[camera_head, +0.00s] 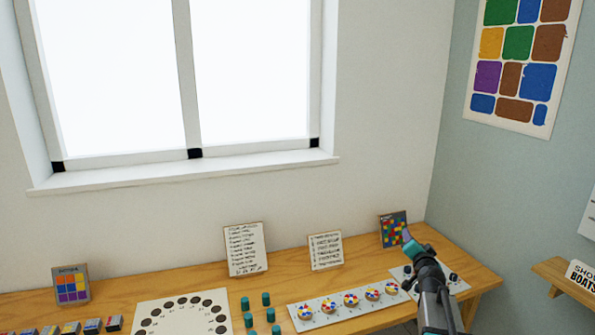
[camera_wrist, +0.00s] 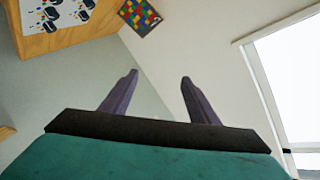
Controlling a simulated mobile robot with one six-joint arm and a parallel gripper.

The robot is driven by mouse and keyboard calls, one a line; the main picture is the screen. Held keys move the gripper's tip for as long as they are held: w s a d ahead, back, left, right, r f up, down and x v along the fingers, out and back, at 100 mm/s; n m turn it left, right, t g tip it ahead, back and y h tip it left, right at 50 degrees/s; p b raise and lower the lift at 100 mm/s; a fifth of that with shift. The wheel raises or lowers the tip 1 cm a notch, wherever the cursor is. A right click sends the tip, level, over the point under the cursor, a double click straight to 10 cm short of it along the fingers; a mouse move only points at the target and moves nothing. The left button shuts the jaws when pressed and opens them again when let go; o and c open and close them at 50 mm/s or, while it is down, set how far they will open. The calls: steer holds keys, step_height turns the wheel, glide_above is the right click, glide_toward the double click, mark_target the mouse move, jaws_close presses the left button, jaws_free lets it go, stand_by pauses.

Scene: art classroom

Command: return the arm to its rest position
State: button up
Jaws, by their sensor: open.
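My arm reaches over the right end of the wooden table in the head view, with my gripper (camera_head: 405,238) raised above the tabletop near the coloured grid card. In the wrist view my gripper (camera_wrist: 158,84) has its two dark fingers spread well apart. Nothing is between the fingers; behind them are only the pale walls and the room corner. My gripper touches nothing that I can see.
The wooden table (camera_head: 180,280) runs below the window. A wooden shelf (camera_head: 560,275) is at right. The air above the table is free.

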steer(key=s+a+f+n+g+y, duration=0.2)
steer(key=s+a+f+n, duration=0.1)
steer(key=a+f, duration=0.45)
steer(key=s+a+f+n+g+y, duration=0.2)
steer(key=s+a+f+g, duration=0.1)
steer(key=a+f, duration=0.45)
steer(key=s+a+f+n+g+y, duration=0.1)
steer(key=s+a+f+n+g, duration=0.15)
steer(key=s+f, duration=0.25)
steer(key=s+a+f+n+g, duration=0.1)
steer(key=s+a+f+g, duration=0.25)
steer(key=s+f, duration=0.25)
steer(key=s+a+f+n+g+h, duration=0.1)
steer(key=s+f+g, duration=0.25)
steer(key=s, duration=0.45)
steer(key=s+a+f+n+g+h, duration=0.15)
steer(key=s+f, duration=0.25)
steer(key=s, duration=0.4)
steer(key=s+f+g+b, duration=0.5)
steer(key=s+f+b, duration=0.5)
steer(key=s+f, duration=1.5)
step_height(320, 180, down, 3)
steer(key=shift+s+g, duration=0.2)
steer(key=shift+g, duration=0.1)
steer(key=shift+y, duration=0.25)
